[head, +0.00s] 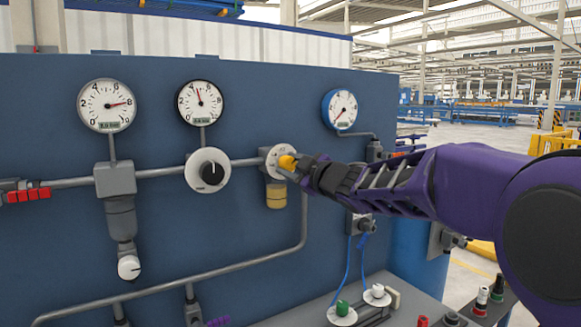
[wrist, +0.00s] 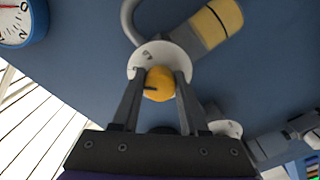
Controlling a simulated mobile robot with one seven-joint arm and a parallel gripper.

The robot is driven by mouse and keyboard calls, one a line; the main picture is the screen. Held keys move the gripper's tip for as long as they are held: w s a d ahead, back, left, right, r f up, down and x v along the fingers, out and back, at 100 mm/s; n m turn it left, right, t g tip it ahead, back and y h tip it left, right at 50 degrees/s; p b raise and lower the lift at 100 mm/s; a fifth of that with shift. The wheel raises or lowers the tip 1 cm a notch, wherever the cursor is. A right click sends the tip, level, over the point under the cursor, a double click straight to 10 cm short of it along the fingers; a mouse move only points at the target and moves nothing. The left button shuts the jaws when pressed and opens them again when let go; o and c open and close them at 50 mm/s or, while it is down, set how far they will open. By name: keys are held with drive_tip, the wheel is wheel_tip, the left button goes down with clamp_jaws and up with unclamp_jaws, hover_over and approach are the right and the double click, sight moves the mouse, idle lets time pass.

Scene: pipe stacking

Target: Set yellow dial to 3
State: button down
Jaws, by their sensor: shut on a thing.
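The yellow dial (head: 287,162) is a small round knob on a white round scale plate (head: 275,155) on the blue panel. It also shows in the wrist view (wrist: 159,84), with a dark pointer mark on its face. My gripper (head: 297,168) reaches in from the right and is shut on the yellow dial. In the wrist view, its two dark fingers stand on either side of the knob (wrist: 158,95). The scale numbers are too small or partly hidden, so I cannot tell the setting.
A black knob (head: 212,173) on a white plate sits left of the dial. Gauges (head: 106,105), (head: 200,102) and (head: 340,109) hang above. Grey pipes (head: 215,279) cross the blue panel (head: 50,130). A grey ledge with green (head: 342,308) and white knobs is below.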

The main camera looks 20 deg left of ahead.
drive_tip(key=shift+f, duration=0.1)
drive_tip(key=shift+c, duration=2.2)
unclamp_jaws()
drive_tip(key=shift+s+d, duration=0.1)
